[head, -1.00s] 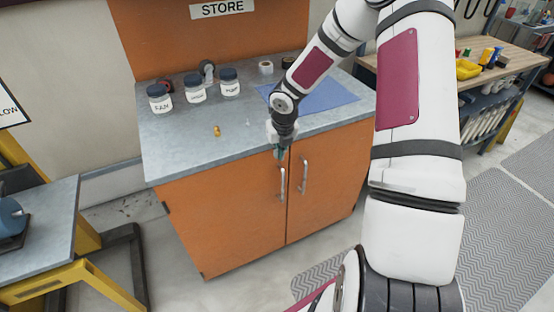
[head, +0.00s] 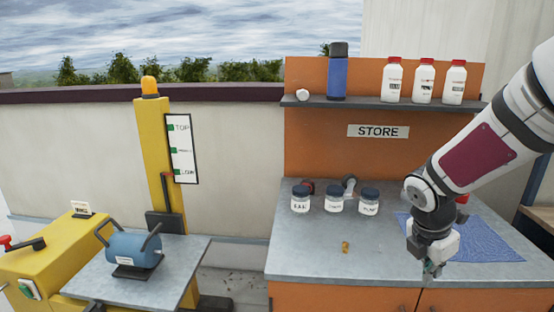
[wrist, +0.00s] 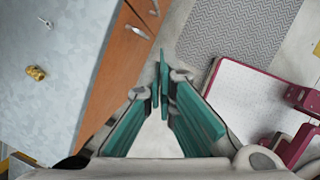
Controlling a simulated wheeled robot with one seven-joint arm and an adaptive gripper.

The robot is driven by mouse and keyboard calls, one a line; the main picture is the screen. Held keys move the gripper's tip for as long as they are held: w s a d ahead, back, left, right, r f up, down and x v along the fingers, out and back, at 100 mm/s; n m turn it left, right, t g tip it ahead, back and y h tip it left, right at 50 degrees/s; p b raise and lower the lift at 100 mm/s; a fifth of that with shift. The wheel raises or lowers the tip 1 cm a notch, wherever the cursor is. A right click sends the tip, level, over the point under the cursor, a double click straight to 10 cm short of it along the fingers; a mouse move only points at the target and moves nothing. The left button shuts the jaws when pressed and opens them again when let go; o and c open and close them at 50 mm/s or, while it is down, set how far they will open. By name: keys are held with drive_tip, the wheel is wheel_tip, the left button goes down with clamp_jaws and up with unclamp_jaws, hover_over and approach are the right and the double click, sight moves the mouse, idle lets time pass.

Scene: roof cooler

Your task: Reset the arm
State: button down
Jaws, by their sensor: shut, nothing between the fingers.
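My gripper (head: 432,268) is at the right in the head view, above the front edge of the store counter. In the wrist view its teal fingers (wrist: 160,88) meet at the tips with nothing between them. The gripper points down, in front of the orange cabinet doors (wrist: 122,58). My arm reaches in from the right edge of the head view and is bent at the wrist.
The grey counter (head: 300,250) holds three labelled jars (head: 334,199), a small brass piece (head: 345,247) and a blue mat (head: 490,240). A shelf (head: 370,102) with bottles is behind. A yellow lift (head: 155,130) with a blue drum (head: 133,249) stands left.

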drive_tip(key=s+a+r+m+y, duration=0.1)
drive_tip(key=s+a+r+m, duration=0.3)
drive_tip(key=s+m, duration=0.3)
drive_tip(key=s+a+r+m+t+y, duration=0.1)
drive_tip(key=s+a+r+m, duration=0.3)
drive_tip(key=s+m, duration=0.3)
drive_tip(key=s+a+r+m+t+y, duration=0.1)
drive_tip(key=s+a+r+m, duration=0.3)
drive_tip(key=s+m, duration=0.3)
drive_tip(key=shift+s+a+r+m+y, duration=0.15)
drive_tip(key=shift+s+a+m+y, duration=0.2)
drive_tip(key=shift+s+a, duration=0.25)
